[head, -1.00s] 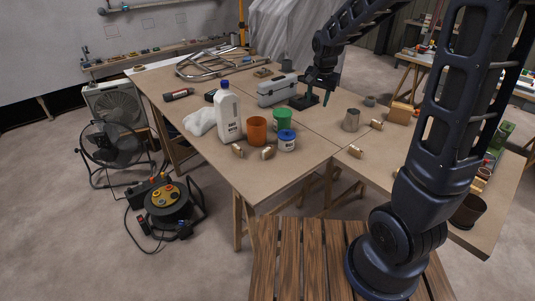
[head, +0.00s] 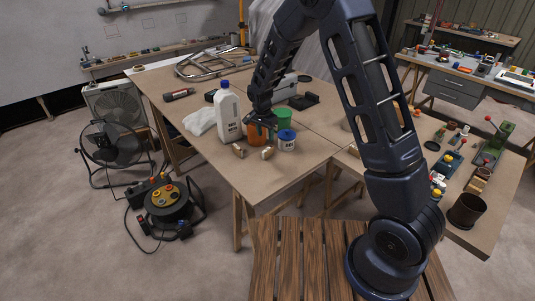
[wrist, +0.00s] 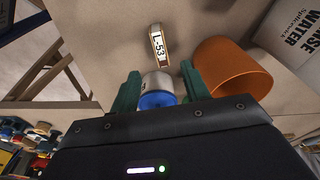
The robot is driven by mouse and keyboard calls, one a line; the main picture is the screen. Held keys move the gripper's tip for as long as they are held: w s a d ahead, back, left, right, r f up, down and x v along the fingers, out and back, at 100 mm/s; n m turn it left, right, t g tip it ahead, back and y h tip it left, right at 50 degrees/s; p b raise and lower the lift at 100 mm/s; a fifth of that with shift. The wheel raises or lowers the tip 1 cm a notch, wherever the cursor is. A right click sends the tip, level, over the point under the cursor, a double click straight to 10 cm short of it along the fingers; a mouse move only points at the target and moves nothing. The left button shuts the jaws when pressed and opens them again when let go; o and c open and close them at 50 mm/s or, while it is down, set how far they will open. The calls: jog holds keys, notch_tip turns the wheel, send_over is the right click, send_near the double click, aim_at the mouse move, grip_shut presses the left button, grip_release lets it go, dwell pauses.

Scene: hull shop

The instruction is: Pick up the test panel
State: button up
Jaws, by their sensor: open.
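My gripper (head: 262,127) hangs over the table, in front of the orange cup in the head view. In the wrist view my gripper (wrist: 160,76) has its two green fingers apart, with nothing held. A small tan block labelled L-53 (wrist: 157,46) lies beyond the fingertips; it seems to be the one at the table's near side (head: 268,153). A similar block (head: 237,151) lies left of it. I cannot tell for certain which is the test panel. A blue-lidded jar (wrist: 157,100) appears between and below the fingers, and also in the head view (head: 287,141).
An orange cup (wrist: 231,82) stands close beside the right finger. A white rinse-water bottle (head: 229,113) stands left of it, a green cup (head: 284,116) behind the jar. A white cloth (head: 199,121) lies left. The table's near corner (head: 252,190) is clear.

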aim_at(267, 149)
jog(key=f, duration=0.3)
jog(key=w+f, duration=0.1)
jog(key=f, duration=0.6)
jog(key=shift+w+d+f, duration=0.25)
jog(key=shift+d+f, duration=0.1)
jog(key=shift+d, duration=0.05)
grip_shut()
